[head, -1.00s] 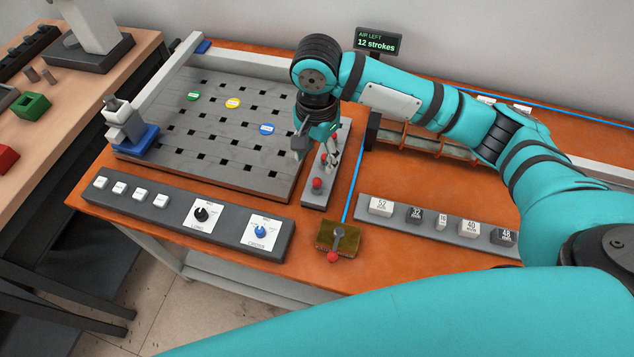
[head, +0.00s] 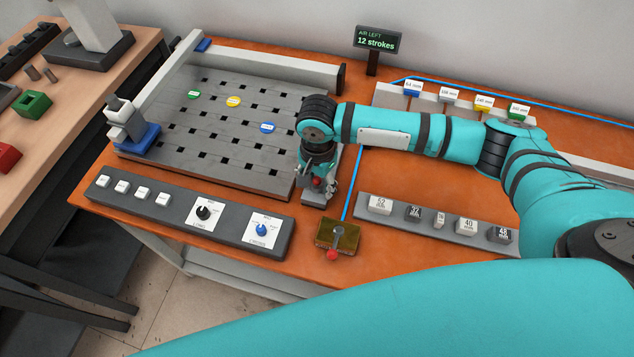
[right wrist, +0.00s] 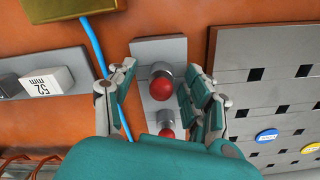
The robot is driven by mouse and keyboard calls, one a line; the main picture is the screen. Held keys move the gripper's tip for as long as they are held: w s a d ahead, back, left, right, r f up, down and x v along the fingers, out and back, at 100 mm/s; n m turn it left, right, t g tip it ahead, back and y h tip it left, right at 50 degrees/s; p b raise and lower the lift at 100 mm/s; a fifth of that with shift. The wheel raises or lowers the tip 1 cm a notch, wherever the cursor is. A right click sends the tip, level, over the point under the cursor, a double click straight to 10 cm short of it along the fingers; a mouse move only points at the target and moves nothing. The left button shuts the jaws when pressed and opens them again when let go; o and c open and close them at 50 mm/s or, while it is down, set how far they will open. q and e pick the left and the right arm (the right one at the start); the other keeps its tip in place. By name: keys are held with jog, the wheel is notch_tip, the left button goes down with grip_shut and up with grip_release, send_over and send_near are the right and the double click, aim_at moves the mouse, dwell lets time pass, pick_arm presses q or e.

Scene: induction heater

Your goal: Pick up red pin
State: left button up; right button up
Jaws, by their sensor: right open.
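A pin with a round red head (right wrist: 163,86) stands on a narrow grey strip (right wrist: 160,50) in the right wrist view. A second red-headed pin (right wrist: 166,133) stands further along the same strip, partly hidden by my wrist. My right gripper (right wrist: 160,88) is open, with its fingers on both sides of the first pin and gaps to it. In the head view the right gripper (head: 318,200) is low over the strip's near end, and a red head (head: 317,182) shows between its parts. My left gripper is not in view.
The grey slotted plate (head: 225,165) lies to the left of the strip. A brass block (head: 340,236) with a red-knobbed lever (head: 332,255) is just in front. A blue line (head: 349,200) runs beside the strip. A rail of labelled blocks (head: 455,229) stands to the right.

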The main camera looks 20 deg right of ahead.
grip_shut()
jog(key=shift+r, duration=0.15)
